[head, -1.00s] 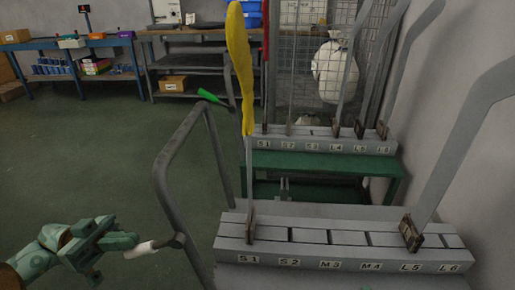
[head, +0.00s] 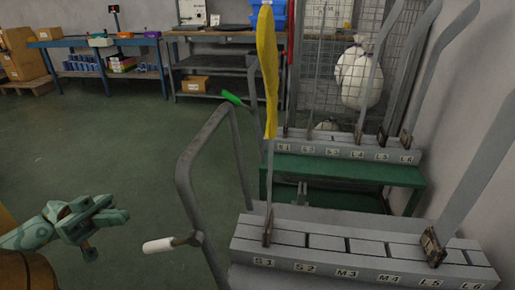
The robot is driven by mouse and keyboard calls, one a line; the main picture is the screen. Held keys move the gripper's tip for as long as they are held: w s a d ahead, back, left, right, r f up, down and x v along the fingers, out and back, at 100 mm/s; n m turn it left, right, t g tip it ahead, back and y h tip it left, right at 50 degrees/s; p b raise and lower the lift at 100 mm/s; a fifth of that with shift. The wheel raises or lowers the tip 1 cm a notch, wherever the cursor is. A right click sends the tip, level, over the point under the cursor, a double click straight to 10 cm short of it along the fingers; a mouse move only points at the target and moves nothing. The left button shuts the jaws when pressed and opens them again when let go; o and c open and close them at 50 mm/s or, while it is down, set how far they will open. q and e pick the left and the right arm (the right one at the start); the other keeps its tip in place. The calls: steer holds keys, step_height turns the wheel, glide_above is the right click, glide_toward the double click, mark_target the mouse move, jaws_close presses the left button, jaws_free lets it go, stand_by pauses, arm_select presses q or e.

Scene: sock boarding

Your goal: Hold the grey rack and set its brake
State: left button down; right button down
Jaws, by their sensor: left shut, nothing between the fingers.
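The grey rack (head: 372,250) stands at lower right, with slots labelled S1 to L6 along its front. Its bent tube handle (head: 184,170) rises at its left side. A lever with a white grip (head: 158,246) sticks out to the left from the handle's near post, roughly level; it looks like the brake lever. My left gripper (head: 118,214) is shut and empty, to the left of and a little above the white grip, apart from it. My right gripper is out of view.
A yellow sock (head: 267,75) hangs on an upright board at S1. A tall grey board (head: 470,180) stands near L5. Behind is a green rack (head: 345,170) with a green-gripped lever (head: 232,98). Workbenches line the back wall. Open floor lies at left.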

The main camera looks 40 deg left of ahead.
arm_select(q)
steer(key=v, duration=0.6)
steer(key=shift+r, duration=0.1)
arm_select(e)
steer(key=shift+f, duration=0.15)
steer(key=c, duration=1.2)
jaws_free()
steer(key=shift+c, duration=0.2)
